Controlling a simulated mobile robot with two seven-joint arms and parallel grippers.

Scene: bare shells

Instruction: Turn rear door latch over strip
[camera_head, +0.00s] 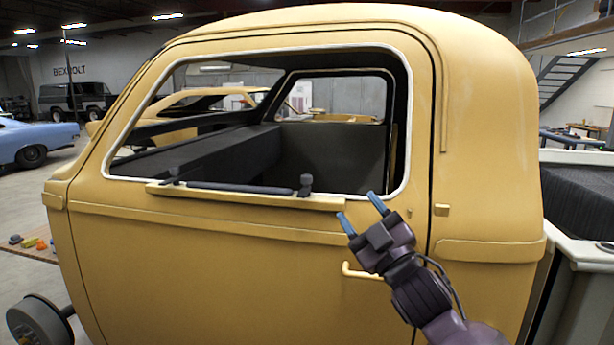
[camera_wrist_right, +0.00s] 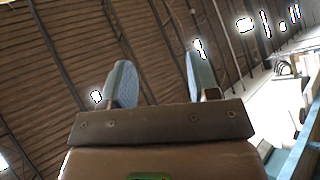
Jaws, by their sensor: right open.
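A yellow strip (camera_head: 245,198) lies along the sill below the door's window on the yellow cab. A dark bar (camera_head: 238,188) lies along the strip between two dark knob-like latches. I cannot tell whether either latch is turned over the strip. My right gripper (camera_head: 359,209) is open and empty, its blue fingertips just right of the strip's right end. The wrist view shows its open fingers (camera_wrist_right: 158,70) with nothing between them. My left gripper is out of view.
The door's yellow handle (camera_head: 362,272) is below my right gripper, partly behind my arm. Small yellow fittings (camera_head: 442,210) sit at the door's rear edge. The window opening (camera_head: 335,135) has no glass visible. A wheel hub (camera_head: 40,322) is at lower left.

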